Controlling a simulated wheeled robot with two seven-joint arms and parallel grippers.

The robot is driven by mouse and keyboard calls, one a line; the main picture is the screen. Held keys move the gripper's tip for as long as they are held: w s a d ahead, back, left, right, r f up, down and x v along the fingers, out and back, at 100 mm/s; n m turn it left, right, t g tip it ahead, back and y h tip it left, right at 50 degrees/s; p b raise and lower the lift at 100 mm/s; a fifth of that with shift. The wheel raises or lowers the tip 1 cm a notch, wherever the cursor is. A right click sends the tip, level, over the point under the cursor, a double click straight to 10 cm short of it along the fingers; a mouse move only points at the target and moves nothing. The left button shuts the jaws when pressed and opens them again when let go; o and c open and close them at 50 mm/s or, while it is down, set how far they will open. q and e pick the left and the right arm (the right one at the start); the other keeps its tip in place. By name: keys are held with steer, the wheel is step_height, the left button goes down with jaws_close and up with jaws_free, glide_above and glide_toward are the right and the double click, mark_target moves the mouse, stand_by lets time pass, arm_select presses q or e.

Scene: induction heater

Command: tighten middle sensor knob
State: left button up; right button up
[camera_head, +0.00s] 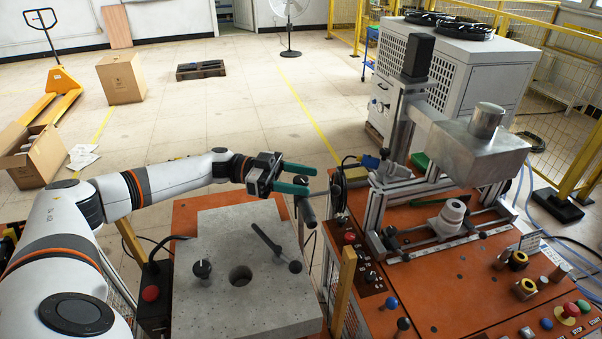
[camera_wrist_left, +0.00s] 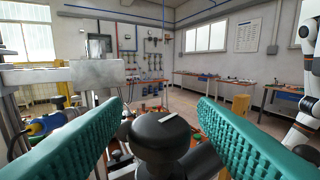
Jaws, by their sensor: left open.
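A round black knob (camera_wrist_left: 160,140) with a white mark on top sits between the two green fingers of my left gripper (camera_wrist_left: 160,108) in the left wrist view. A gap shows between the knob and each finger. In the head view my left gripper (camera_head: 312,179) is open at the edge of the orange machine table, with its green fingers pointing right. The dark knob (camera_head: 301,181) shows between them there, partly hidden by the fingers. Which of the sensor knobs this is, I cannot tell. My right gripper is not in view.
A grey block (camera_head: 225,300) with a round hole and a black lever stands below my left arm. The induction heater's metal head (camera_head: 480,150) and frame stand to the right. A control panel with buttons (camera_head: 570,310) is at the lower right. Open floor lies behind.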

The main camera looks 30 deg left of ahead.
arm_select(q)
steer(key=shift+w+d, duration=0.1)
steer(key=shift+d, duration=0.05)
steer(key=c, duration=1)
steer(key=shift+o, duration=0.2)
steer(key=m+g+b, duration=0.1)
steer(key=g+b, duration=0.1)
steer(key=shift+w+f+m+g+h, duration=0.1)
steer(key=shift+m+g+h, duration=0.2)
steer(key=shift+m+h, duration=0.1)
steer(key=shift+m+g+b, duration=0.5)
steer(key=shift+m+g, duration=0.1)
steer(key=shift+g, duration=0.4)
steer(key=o, duration=1)
steer(key=shift+c, duration=0.2)
